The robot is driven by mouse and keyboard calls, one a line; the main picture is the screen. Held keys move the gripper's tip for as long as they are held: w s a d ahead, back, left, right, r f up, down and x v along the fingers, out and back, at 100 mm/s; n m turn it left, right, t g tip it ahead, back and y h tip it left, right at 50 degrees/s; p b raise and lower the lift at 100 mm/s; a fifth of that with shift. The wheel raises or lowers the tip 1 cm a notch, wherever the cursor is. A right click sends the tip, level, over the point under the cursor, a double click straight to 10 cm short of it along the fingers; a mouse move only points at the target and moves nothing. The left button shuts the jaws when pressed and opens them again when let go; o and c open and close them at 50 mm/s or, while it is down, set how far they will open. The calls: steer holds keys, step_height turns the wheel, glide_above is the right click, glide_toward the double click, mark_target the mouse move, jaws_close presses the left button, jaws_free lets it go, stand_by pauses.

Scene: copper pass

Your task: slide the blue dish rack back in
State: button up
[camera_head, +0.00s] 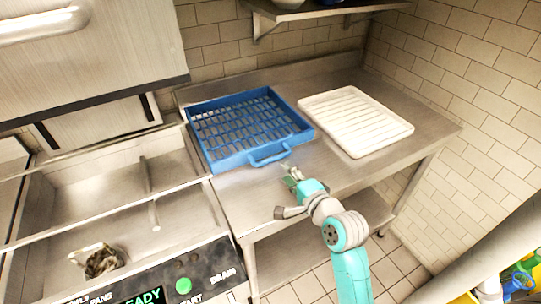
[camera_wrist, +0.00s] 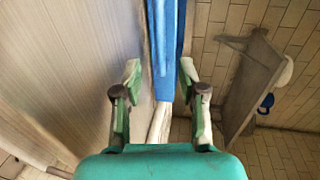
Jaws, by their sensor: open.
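The blue dish rack (camera_head: 232,161) lies on the steel counter, to the right of the open wash bay. A loop handle (camera_head: 270,159) sticks out from its front side. My gripper (camera_head: 290,172) is just in front of the rack, near the right end of the handle, and looks apart from it. In the wrist view my gripper (camera_wrist: 160,74) is open, with a blue strip of the rack (camera_wrist: 163,45) showing between and beyond its fingers. I cannot tell from this whether the handle is between the fingers.
A white rack (camera_head: 345,147) lies right of the blue one on the counter (camera_head: 420,133). The wash bay (camera_head: 75,185) at left has rails and a divider, with its hood (camera_head: 85,60) raised. A wall shelf (camera_head: 300,12) holds bowls above.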

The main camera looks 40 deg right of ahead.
mark_target(274, 160)
steer(key=x, duration=0.9)
steer(key=shift+w+d, duration=0.1)
steer(key=shift+w, duration=0.15)
jaws_close()
